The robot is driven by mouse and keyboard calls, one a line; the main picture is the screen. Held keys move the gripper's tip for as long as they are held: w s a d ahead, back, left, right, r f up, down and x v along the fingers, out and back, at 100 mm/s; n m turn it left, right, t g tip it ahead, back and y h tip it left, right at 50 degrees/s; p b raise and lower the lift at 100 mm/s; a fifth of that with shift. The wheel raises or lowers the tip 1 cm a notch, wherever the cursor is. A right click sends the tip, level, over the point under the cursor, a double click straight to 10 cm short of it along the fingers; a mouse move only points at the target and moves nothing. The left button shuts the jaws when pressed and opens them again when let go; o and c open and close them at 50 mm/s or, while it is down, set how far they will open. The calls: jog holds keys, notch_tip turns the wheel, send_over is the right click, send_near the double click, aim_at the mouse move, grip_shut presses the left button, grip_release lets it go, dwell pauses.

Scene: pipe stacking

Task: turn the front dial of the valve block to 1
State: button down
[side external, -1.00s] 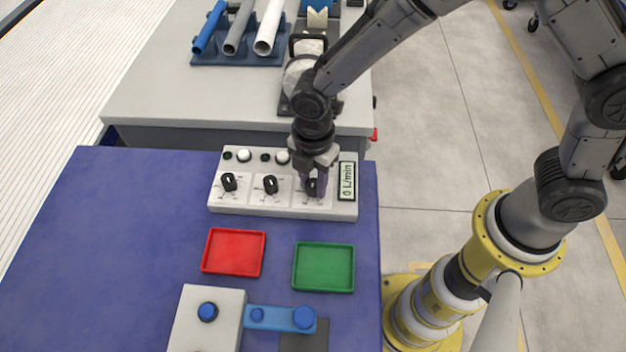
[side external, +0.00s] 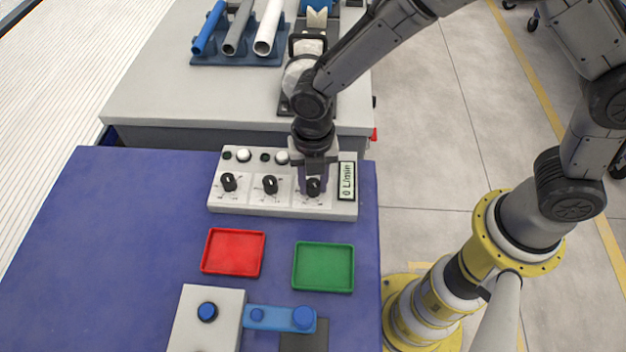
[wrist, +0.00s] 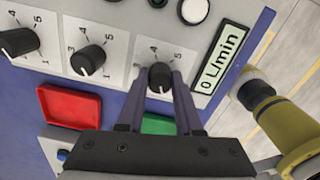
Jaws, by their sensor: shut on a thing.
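The valve block (side external: 232,203) is a pale box with three black dials in a row on the blue table. My gripper (side external: 313,180) reaches down from above onto the dial at the right end (side external: 313,190), next to the display. In the wrist view my gripper (wrist: 160,78) has its two purple fingers closed on either side of this dial (wrist: 160,72). Numbers 4 and 5 show around it, and the fingers hide part of the scale. I cannot read its pointer surely. The display (side external: 347,181) reads 0 L/min. The middle dial (side external: 270,185) and left dial (side external: 229,182) stand free.
A red tray (side external: 233,252) and a green tray (side external: 323,268) lie in front of the block. Round buttons (side external: 243,155) line its back. A grey box with a blue lever (side external: 270,318) stands nearer. A rack of pipes (side external: 238,58) is behind. The table's left side is clear.

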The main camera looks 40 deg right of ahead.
aim_at(313, 182)
jog(key=shift+r, duration=0.1)
dwell(0.4)
jog(key=c, duration=0.6)
grip_release()
notch_tip(313, 182, up, 14)
jog(key=shift+f, duration=0.1)
